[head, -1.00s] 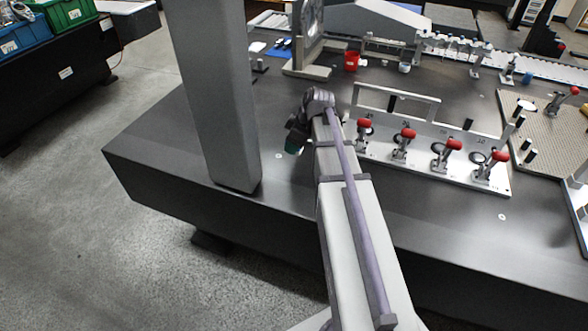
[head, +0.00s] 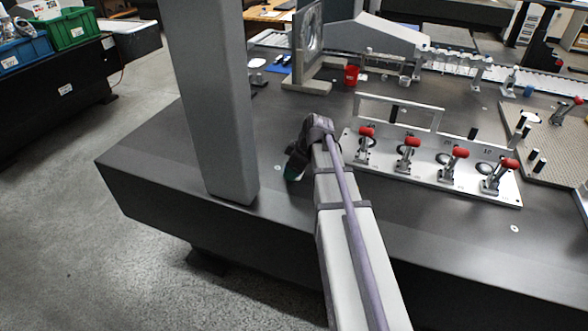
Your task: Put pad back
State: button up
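My gripper (head: 294,166) is at the end of my arm, low over the dark table, left of the toggle-clamp fixture. It is small and dark, seen from behind. A dark green patch shows at its tip; I cannot tell whether that is part of the gripper or a held thing. The finger gap is hidden. No thing in view is clearly the pad.
The clamp fixture (head: 430,180) with red-handled clamps stands right of my arm. A grey column (head: 215,110) rises at left. Table (head: 150,150) is bare at front left.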

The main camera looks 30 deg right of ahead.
jog(key=shift+o, duration=0.6)
jog(key=shift+a, duration=0.1)
jog(key=shift+r, duration=0.2)
jog(key=p+v, duration=1.1)
jog(key=s+a+m+g+h, duration=0.1)
jog(key=s+a+m, duration=0.3)
jog(key=a, duration=0.6)
jog(key=s+a+m+g+h, duration=0.2)
jog(key=s+a+m, duration=0.2)
jog(key=s+a, duration=0.4)
jog(key=shift+s+a+f, duration=0.2)
jog(key=shift+a+f, duration=0.1)
jog(key=shift+a, duration=0.9)
